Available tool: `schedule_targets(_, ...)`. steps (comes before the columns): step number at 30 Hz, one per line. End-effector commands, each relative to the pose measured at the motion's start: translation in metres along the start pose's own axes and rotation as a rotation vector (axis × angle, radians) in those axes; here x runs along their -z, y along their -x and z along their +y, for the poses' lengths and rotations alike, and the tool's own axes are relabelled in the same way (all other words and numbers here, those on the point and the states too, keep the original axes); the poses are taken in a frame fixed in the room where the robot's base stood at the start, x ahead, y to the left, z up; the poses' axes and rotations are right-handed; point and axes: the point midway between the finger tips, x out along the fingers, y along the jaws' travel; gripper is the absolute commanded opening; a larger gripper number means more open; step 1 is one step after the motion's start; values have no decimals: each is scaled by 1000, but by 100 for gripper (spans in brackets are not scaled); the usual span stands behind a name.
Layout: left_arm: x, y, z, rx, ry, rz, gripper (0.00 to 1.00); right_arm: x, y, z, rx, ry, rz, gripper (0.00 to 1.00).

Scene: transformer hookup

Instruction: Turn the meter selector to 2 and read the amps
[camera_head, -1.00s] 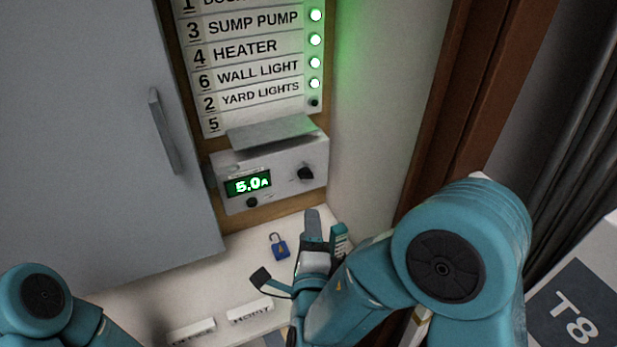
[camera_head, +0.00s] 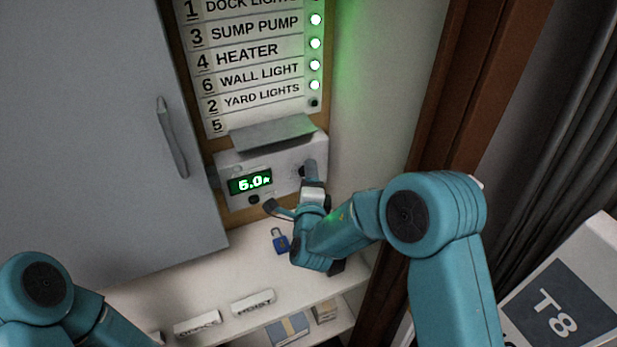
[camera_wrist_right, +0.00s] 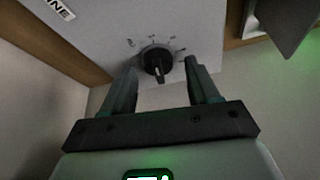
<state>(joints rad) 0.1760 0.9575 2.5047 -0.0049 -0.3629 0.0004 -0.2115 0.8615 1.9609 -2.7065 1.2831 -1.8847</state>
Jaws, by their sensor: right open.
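The meter box (camera_head: 228,160) is on the back wall under the label panel. Its green display (camera_head: 250,182) appears to read 5.0 A, slightly blurred. The black selector knob (camera_wrist_right: 156,62) sits on the meter's face with small marks around it, too small to read; its pointer end faces down in the wrist view. My right gripper (camera_head: 312,172) is open in front of the knob, which lies between its fingertips in the wrist view with no clear contact. In the head view the gripper largely hides the knob. Only my left arm shows at lower left, not its gripper.
A grey hood (camera_head: 270,133) overhangs the meter. A blue padlock (camera_head: 281,242) and name plates such as HOIST (camera_head: 253,303) lie on the shelf. A grey door (camera_head: 90,130) stands at left.

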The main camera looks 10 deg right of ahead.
Motion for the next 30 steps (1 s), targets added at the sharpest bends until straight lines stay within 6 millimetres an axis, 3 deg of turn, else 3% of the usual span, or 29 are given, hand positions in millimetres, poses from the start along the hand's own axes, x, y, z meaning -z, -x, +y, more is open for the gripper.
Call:
schedule_targets(5,0,0,0,0,0,0,60,0,0,0,0,0,0,57)
schedule_targets(9,0,0,0,0,0,0,60,0,0,0,0,0,0,11)
schedule_targets(10,0,0,0,0,0,0,60,0,0,0,0,0,0,5)
schedule_targets(20,0,-5,-2,0,0,0,60,0,1,2,-15,-36,0,5)
schedule_targets(30,0,-27,-10,0,0,0,60,0,0,2,-98,-243,0,5)
